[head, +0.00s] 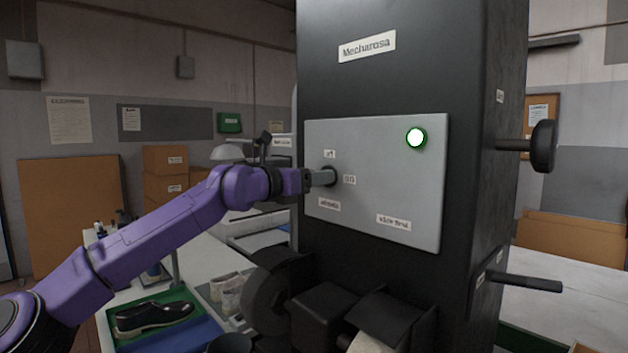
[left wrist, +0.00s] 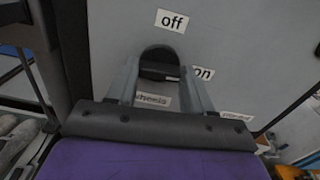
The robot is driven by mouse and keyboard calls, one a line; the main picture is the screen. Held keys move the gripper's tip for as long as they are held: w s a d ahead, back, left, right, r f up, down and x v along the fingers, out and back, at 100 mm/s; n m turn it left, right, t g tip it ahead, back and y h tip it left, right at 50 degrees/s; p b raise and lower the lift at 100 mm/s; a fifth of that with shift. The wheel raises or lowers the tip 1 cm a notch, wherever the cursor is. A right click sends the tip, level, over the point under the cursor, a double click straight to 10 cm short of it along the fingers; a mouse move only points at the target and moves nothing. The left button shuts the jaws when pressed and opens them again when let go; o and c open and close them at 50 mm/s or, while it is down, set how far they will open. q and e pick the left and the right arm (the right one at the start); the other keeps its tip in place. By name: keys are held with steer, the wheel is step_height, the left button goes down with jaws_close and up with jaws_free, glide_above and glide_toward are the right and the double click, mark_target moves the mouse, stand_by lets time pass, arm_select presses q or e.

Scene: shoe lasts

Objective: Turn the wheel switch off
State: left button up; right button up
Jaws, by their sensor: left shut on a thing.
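The wheel switch is a dark round knob (head: 331,176) on the left part of the grey panel (head: 385,190); it also shows in the left wrist view (left wrist: 160,57). My left gripper (head: 324,177) comes in from the left and is shut on the knob, with one finger on each side in the left wrist view (left wrist: 163,88). An "off" label (left wrist: 172,20) sits above the knob and an "on" label (left wrist: 203,73) to its right. The fingers partly hide the knob, and I cannot tell which label it points to. A round green-rimmed lamp (head: 416,137) glows bright. My right gripper is not in view.
The panel is on a tall black machine (head: 410,60). A black handwheel (head: 543,146) and a lever (head: 525,283) stick out on its right side. Below are rollers (head: 268,300). A green tray with a black shoe (head: 155,316) lies at the lower left.

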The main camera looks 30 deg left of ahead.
arm_select(q)
steer(key=shift+w+a+f+n+b, duration=0.1)
steer(key=shift+n+b, duration=2.9)
steer(key=shift+n, duration=1.25)
steer(key=shift+a+f+n+b, duration=0.1)
steer(key=shift+n+b, duration=2.9)
steer(key=shift+n, duration=1.25)
steer(key=o, duration=1)
steer(key=shift+o, duration=0.2)
steer(key=b+v, duration=0.5)
steer(key=v, duration=0.5)
steer(key=shift+s, duration=0.2)
